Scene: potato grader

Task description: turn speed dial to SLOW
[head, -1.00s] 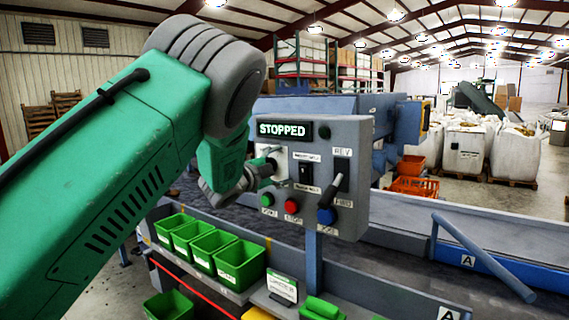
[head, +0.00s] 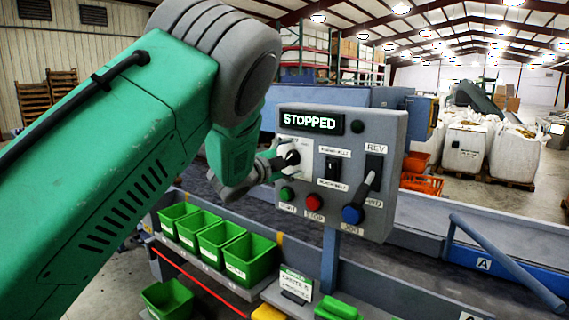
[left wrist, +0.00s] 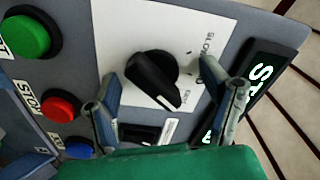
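The speed dial is a black knob (left wrist: 152,80) on a white plate (left wrist: 118,40) with SLOW and FAST lettering. In the head view the dial (head: 292,157) sits at the left of the grey control panel (head: 366,130), below the lit STOPPED display (head: 311,122). My left gripper (left wrist: 168,104) is open, its fingers apart to either side of the knob in view, with no clear contact. In the head view my left gripper (head: 268,166) is just left of the dial, partly hidden. My right gripper is out of view.
Green (head: 288,194), red (head: 314,201) and blue (head: 352,213) buttons line the panel's lower edge. A black rocker switch (head: 332,167) and a REV/FWD lever (head: 371,178) are right of the dial. Green bins (head: 248,258) stand below.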

